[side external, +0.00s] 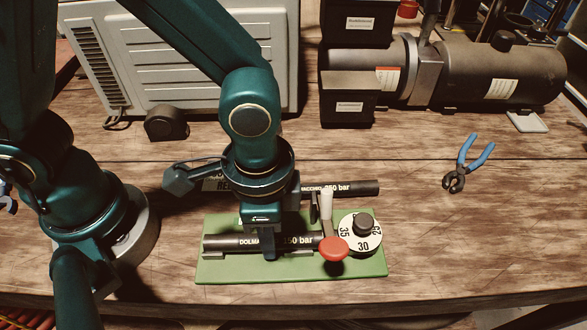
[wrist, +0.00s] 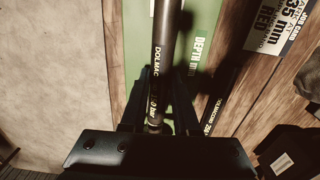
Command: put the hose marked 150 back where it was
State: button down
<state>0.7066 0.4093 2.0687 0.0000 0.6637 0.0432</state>
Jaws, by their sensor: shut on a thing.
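The black hose marked 150 bar (side external: 222,243) lies lengthwise over the green plate of the crimper (side external: 290,270). Its right end reaches the crimper's upright lever and red knob (side external: 334,248); I cannot tell whether it is inside the crimper. My gripper (side external: 268,250) points down and is shut around the hose's middle. In the wrist view the hose (wrist: 164,50) runs between my fingers (wrist: 153,122), its print partly covered. A second black hose marked 250 bar (side external: 352,188) lies on the table behind the plate.
A dial (side external: 360,236) with numbers sits on the plate's right. A job card (wrist: 283,22) reading 35 mm and RED lies behind. Blue-handled pliers (side external: 468,162) lie at right. Black bins (side external: 348,98), a cylindrical machine (side external: 500,78) and a grey case (side external: 200,50) stand behind. Wood left of the pliers is clear.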

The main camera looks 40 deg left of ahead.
aim_at(236, 238)
dwell(0.3)
jog(key=shift+s+a, duration=1.55)
jog(key=shift+s, duration=0.05)
jog(key=shift+r, duration=3.5)
jog(key=shift+r, duration=0.1)
